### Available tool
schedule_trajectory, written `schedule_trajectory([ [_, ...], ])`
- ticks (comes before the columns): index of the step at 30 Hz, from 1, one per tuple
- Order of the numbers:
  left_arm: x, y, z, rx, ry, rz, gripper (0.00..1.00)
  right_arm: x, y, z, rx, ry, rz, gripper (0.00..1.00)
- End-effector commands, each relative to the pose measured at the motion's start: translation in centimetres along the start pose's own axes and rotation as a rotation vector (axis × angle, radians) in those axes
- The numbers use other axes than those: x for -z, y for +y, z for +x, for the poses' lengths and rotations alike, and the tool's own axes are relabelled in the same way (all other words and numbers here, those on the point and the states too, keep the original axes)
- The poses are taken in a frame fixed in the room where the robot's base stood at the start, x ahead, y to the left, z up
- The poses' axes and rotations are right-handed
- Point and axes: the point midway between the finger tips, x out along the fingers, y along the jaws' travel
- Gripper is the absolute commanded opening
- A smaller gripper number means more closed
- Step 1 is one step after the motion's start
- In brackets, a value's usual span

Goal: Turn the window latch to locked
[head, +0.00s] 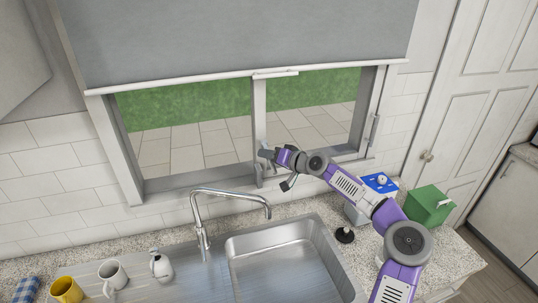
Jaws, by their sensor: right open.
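The window (246,130) has grey frames and a central upright (259,112). My right gripper (274,169) is at the lower part of this upright, with its fingers spread apart and nothing seen between them. A small grey piece, which may be the latch (260,172), shows on the upright right beside the fingers. It is tiny and partly covered by the gripper, so I cannot tell which way it is turned or whether it is touched. My left gripper is out of view.
A tall curved tap (203,215) stands by the steel sink (285,260) below the window. A green box (428,205) and a blue-topped box (378,183) are by my right arm. Mugs (68,289) stand at lower left. A blind (235,40) hangs above.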

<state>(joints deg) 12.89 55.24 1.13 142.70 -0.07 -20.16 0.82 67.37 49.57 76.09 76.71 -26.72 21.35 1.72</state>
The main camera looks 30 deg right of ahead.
Motion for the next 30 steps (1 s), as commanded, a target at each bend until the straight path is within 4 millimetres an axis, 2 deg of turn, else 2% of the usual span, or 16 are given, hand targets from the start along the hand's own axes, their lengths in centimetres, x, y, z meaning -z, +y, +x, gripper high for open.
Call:
schedule_trajectory([
  [8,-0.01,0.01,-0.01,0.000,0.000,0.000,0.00,-0.03,0.08,0.17,-0.001,0.000,0.001,0.40],
  [16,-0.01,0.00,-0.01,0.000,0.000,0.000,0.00,-0.03,0.06,0.15,-0.001,0.000,0.000,0.00],
  [30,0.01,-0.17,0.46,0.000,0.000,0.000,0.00,0.35,0.73,0.13,0.000,0.017,-0.003,0.00],
])
